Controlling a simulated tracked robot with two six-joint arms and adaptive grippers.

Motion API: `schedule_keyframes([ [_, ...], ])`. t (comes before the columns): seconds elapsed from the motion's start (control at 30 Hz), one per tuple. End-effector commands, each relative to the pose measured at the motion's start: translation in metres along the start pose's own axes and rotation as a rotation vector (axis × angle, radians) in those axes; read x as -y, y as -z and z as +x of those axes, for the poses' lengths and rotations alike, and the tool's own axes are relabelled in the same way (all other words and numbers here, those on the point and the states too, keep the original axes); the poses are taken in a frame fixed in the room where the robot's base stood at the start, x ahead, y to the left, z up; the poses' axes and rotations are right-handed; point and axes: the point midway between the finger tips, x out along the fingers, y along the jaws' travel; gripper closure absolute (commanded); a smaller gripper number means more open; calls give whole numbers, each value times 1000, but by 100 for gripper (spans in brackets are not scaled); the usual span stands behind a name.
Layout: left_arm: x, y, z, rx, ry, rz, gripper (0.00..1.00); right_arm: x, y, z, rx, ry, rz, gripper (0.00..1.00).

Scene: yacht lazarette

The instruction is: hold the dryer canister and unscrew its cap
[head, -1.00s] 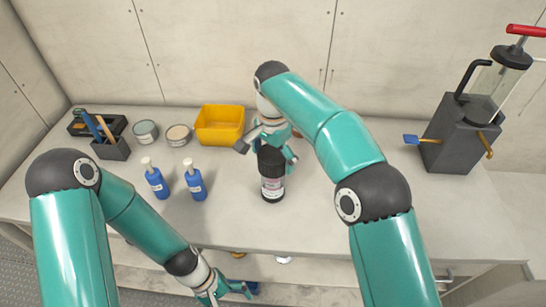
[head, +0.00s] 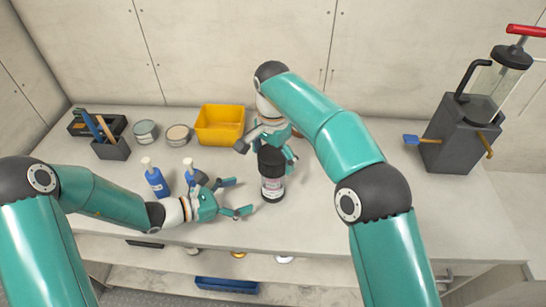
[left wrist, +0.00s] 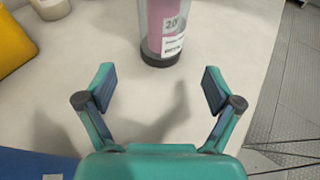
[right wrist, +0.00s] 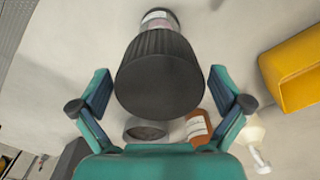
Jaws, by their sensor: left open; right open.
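The dryer canister (head: 272,187) stands upright on the bench, a clear body with pink filling, a white label and a dark base. Its black ribbed cap (right wrist: 160,75) fills the middle of the right wrist view. My right gripper (right wrist: 160,88) is open above the canister, with a finger on each side of the cap, and I see no clear contact. My left gripper (head: 243,197) is open at bench height, left of the canister. In the left wrist view the canister body (left wrist: 163,25) is ahead, beyond the open fingertips (left wrist: 160,85).
A yellow bin (head: 219,125), two tins (head: 178,135) and a tool holder (head: 111,148) are behind. A dark pump unit (head: 460,135) stands at right. The bench right of the canister is clear.

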Motion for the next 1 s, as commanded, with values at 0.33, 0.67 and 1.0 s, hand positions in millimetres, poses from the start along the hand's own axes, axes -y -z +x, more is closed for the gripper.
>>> schedule_keyframes([
  [0.33, 2, 0, 41, -1, 6, 3, 9, 0, 0, 0, 0, 0, 0, 0],
  [0.67, 2, 0, 83, -2, 6, 5, 9, 0, 0, 0, 0, 0, 0, 0],
  [1.0, 2, 0, 96, -2, 4, 4, 9, 0, 0, 0, 0, 0, 0, 0],
])
